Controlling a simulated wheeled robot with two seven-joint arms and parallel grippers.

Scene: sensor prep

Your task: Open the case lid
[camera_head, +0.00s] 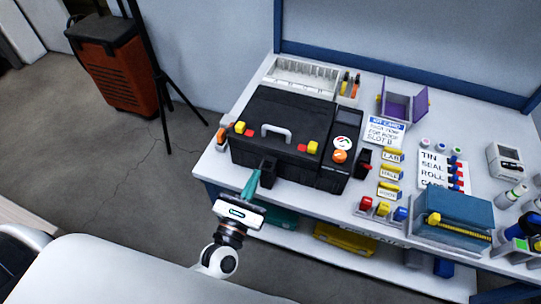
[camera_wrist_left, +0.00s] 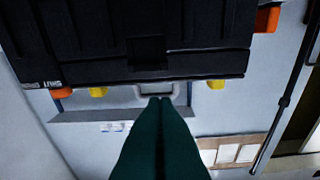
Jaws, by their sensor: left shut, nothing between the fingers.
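The black case (camera_head: 283,108) stands on the workbench with its lid down. A light grey handle (camera_head: 276,130) and yellow latches (camera_head: 240,127) (camera_head: 312,147) show on it. In the left wrist view the case (camera_wrist_left: 130,35) fills the top, with the handle (camera_wrist_left: 155,89) just beyond my fingertips. My left gripper (camera_head: 257,173) is shut and empty, its teal fingers at the front edge of the case beside a small black block (camera_head: 268,172). The fingers also show in the left wrist view (camera_wrist_left: 160,99). I cannot tell whether they touch the case. My right gripper is not in view.
Right of the case are an orange knob (camera_head: 340,156), a white card (camera_head: 386,133), a purple open box (camera_head: 403,103) and a blue box (camera_head: 452,216). A white rack (camera_head: 302,75) stands behind. The bench (camera_head: 213,160) has a free strip at its left front.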

